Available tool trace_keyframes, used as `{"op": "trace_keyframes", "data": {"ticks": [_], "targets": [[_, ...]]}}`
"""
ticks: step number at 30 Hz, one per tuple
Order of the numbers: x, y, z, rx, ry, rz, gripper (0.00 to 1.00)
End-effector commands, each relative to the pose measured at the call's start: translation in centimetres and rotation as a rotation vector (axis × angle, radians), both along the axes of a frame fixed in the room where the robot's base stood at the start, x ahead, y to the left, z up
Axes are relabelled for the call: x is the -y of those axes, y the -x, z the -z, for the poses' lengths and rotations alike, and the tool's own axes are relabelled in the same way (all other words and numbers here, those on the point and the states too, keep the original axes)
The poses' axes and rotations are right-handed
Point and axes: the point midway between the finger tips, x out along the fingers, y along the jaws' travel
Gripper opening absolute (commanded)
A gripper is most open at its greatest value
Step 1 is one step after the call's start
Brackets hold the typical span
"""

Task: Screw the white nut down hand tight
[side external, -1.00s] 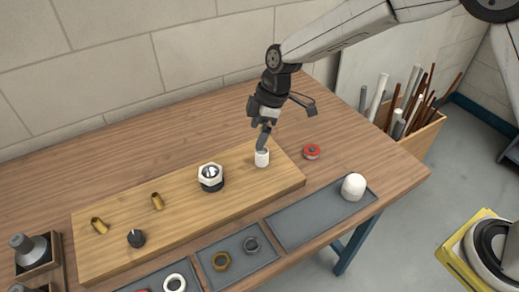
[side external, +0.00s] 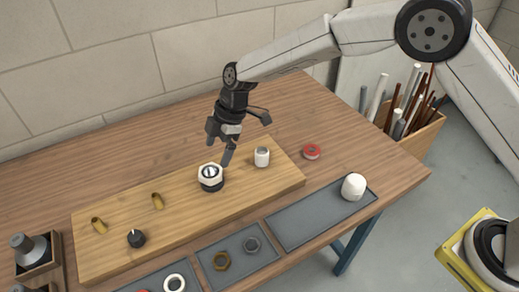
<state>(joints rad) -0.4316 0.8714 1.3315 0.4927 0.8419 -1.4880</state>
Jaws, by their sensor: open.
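The white nut (side external: 210,172) sits on a dark round base on the wooden board (side external: 118,253), with a shiny metal centre showing inside it. My gripper (side external: 228,153) is open and empty, pointing down just above and slightly right of the nut. Its fingertip looks close to the nut's upper right edge; I cannot tell whether it touches. A white cylinder with a grey opening (side external: 262,157) stands upright on the board right of the gripper.
A red ring (side external: 311,152) lies on the table at right. Grey trays in front hold a white cap (side external: 353,186) and rings (side external: 251,245). The table behind the board is clear.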

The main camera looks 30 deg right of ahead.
Motion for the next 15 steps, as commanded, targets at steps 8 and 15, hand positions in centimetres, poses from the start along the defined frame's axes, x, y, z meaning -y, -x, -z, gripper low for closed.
{"op": "trace_keyframes", "data": {"ticks": [8,15], "targets": [[-1.3,0.2,3.1,-0.003,0.002,-0.001,1.00],[-2.1,0.1,5.1,-0.001,0.001,0.001,1.00]]}}
